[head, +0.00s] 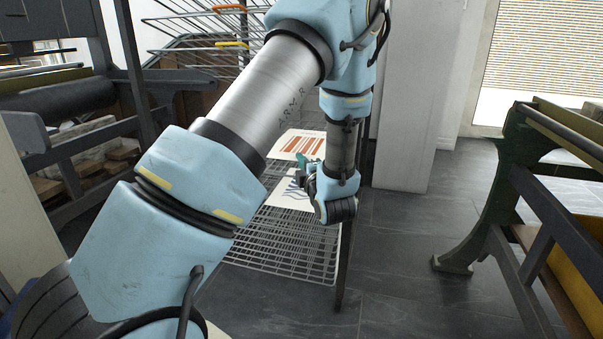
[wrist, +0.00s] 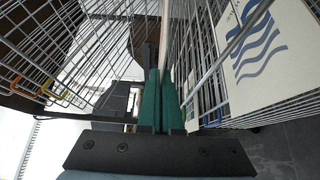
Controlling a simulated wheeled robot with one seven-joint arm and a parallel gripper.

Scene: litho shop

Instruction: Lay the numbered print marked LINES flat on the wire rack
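A white print with orange stripes (head: 300,146) shows in the head view just beyond my fingertips, above the wire rack (head: 270,258). Its marking is not readable. My gripper (head: 300,168) reaches over the rack from the right. In the wrist view its teal fingers (wrist: 163,98) are close together on a thin pale sheet edge (wrist: 166,35), seen edge-on, which looks like this striped print. Another white print, with blue wavy lines (wrist: 258,48), lies on the rack in the wrist view; in the head view the wavy print (head: 285,200) is partly hidden by my gripper.
Raised wire shelves (head: 200,30) stand above and behind the rack. A green-legged press (head: 490,205) stands at right and dark press machinery (head: 75,105) at left. A pale column (head: 412,95) stands behind my gripper. The near part of the rack is bare.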

